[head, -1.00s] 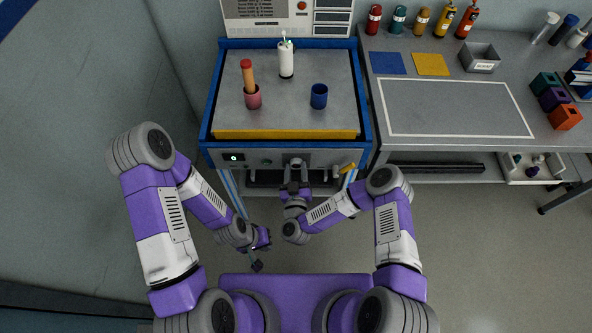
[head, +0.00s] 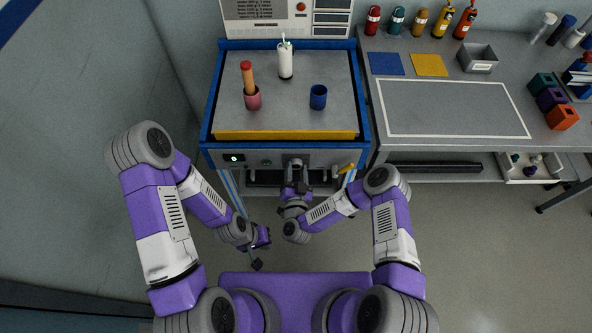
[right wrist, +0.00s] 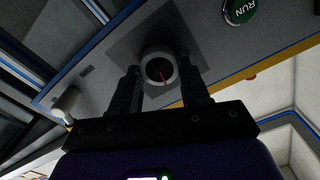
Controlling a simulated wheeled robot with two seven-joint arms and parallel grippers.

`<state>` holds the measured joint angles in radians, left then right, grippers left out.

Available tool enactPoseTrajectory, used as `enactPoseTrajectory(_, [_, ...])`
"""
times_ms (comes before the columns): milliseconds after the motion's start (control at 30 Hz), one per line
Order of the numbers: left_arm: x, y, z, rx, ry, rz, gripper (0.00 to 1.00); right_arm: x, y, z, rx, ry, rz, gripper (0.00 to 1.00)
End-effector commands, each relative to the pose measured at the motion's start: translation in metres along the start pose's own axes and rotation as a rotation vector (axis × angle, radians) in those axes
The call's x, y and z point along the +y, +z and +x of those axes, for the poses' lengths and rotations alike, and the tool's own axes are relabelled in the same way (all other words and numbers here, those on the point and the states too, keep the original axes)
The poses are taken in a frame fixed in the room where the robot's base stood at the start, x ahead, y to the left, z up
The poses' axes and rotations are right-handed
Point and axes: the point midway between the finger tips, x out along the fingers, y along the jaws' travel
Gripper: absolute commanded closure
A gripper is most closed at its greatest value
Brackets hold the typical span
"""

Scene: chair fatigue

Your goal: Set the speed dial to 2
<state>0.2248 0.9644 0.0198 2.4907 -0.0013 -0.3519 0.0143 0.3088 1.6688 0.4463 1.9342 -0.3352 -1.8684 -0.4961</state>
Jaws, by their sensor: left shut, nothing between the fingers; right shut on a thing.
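The speed dial (right wrist: 160,70) is a round grey knob with a dark face and a red pointer line. It sits on the machine's front panel (head: 210,159); no scale number can be read. My right gripper (right wrist: 161,78) is shut on the dial, with one finger on each side of it. In the head view the right gripper (head: 296,176) reaches up to the panel and partly covers the dial. My left gripper (head: 257,263) is shut and empty, low in front of the machine and away from the panel.
A green RUN button (right wrist: 239,10) is beside the dial.

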Motion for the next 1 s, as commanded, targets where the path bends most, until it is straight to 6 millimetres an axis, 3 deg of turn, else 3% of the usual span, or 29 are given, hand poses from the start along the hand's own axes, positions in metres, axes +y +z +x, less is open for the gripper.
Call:
enactPoseTrajectory(400, [-0.0001,0.0,0.0002,0.0,0.0,0.0,1.0,0.0008,0.0001,0.0002,0.0,0.0,0.185,0.85])
enactPoseTrajectory(933, [-0.0001,0.0,0.0002,0.0,0.0,0.0,1.0,0.0007,0.0,0.0002,0.0,0.0,0.208,0.85])
enactPoseTrajectory(967, [-0.0001,0.0,0.0002,0.0,0.0,0.0,1.0,0.0006,0.0,0.0002,0.0,0.0,0.208,0.51])
enactPoseTrajectory(1000, [0.0,0.0,0.0002,0.0,0.0,0.0,1.0,0.0007,0.0,0.0002,0.0,0.0,0.208,0.45])
